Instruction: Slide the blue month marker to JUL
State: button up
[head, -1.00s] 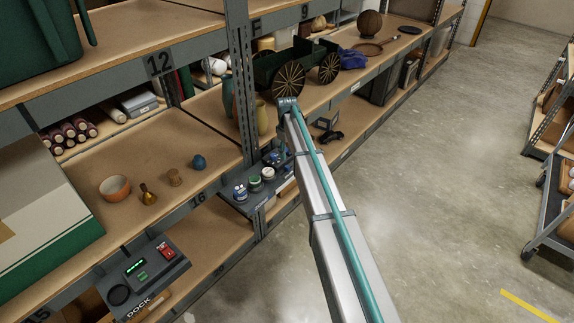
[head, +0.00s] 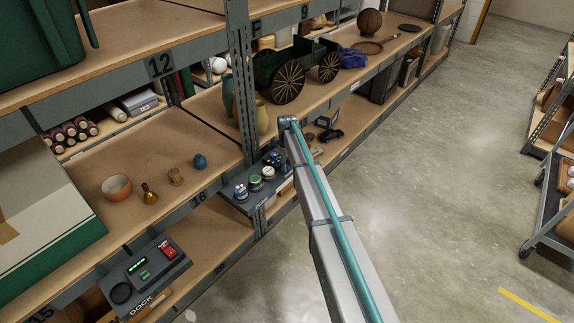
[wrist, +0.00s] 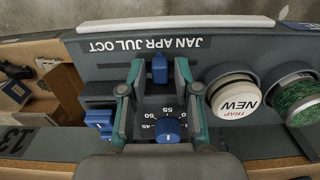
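The blue month marker (wrist: 160,69) is a small upright block on a dark grey panel (wrist: 105,70) in the wrist view. The white month lettering (wrist: 140,44), JAN APR JUL OCT, appears upside down just beyond it. The marker stands by the middle of the row; its exact month is hard to tell. My gripper (wrist: 158,74) is open, with one teal-and-dark finger on each side of the marker. Small gaps show between marker and fingers. In the head view the panel (head: 238,199) juts from the shelf, and my arm hides the gripper.
A blue dial (wrist: 168,130) with numbers is between the fingers, nearer my wrist. A blue block (wrist: 98,118) sits left of the gripper. A white NEW cap (wrist: 235,97) and a green-filled jar (wrist: 297,97) stand close on the right. A shelf post (head: 243,90) rises behind the panel.

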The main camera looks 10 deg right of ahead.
grip_shut()
jog(key=shift+w+d, duration=1)
jog(key=shift+d, duration=0.2)
jog(key=shift+o, duration=1.8)
grip_release()
jog(key=shift+r, duration=0.1)
